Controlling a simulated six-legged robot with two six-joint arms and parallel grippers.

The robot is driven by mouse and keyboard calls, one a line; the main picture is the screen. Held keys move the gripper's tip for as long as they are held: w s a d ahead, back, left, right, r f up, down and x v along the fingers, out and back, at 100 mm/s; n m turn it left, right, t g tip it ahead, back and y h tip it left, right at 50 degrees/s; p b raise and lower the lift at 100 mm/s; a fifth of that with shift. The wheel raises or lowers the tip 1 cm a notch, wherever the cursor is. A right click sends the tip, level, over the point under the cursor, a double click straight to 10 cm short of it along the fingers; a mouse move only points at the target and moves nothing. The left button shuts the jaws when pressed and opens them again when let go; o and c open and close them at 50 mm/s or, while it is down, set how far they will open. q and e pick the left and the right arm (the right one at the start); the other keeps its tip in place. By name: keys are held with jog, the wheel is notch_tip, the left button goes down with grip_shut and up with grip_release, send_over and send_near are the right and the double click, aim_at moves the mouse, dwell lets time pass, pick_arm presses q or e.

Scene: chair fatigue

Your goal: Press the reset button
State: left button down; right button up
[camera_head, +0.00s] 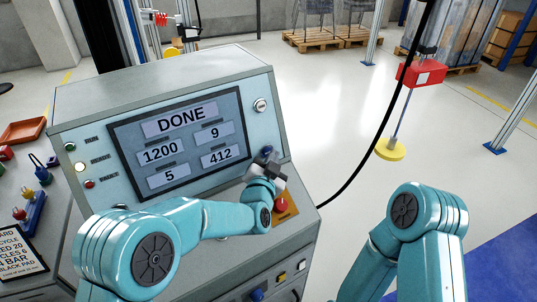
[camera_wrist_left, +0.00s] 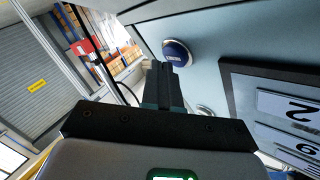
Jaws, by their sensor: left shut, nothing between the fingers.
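A round blue button (camera_wrist_left: 176,52) with small white lettering, too small to read, sits on the console's pale front panel. In the head view the blue button (camera_head: 267,151) is partly hidden behind my left gripper (camera_head: 271,160). In the left wrist view my left gripper (camera_wrist_left: 165,68) is shut and empty, its fingertips pointing at the panel right by the button's lower edge. I cannot tell whether they touch it.
A red emergency-type button on an orange plate (camera_head: 286,208) lies just below my left gripper. A black cable (camera_head: 372,148) hangs right of the console. A key switch (camera_head: 261,105) sits at the panel's upper right. Open floor (camera_head: 330,90) lies beyond.

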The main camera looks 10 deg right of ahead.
pick_arm(q)
jog(key=shift+w+a+b, duration=0.2)
jog(key=shift+w+b, duration=0.1)
jog(key=shift+b, duration=0.05)
dwell(0.6)
jog(key=shift+s+d, duration=0.1)
dwell(0.4)
jog(key=shift+s+d, duration=0.25)
jog(key=shift+s, duration=0.3)
jog(key=shift+r, duration=0.1)
jog(key=shift+s, duration=0.1)
jog(key=s, duration=0.1)
jog(key=s+d+r, duration=0.1)
jog(key=s, duration=0.1)
jog(key=s+d, duration=0.1)
jog(key=shift+s+r+b, duration=0.15)
jog(key=shift+s+b, duration=0.05)
jog(key=shift+b, duration=0.1)
dwell(0.5)
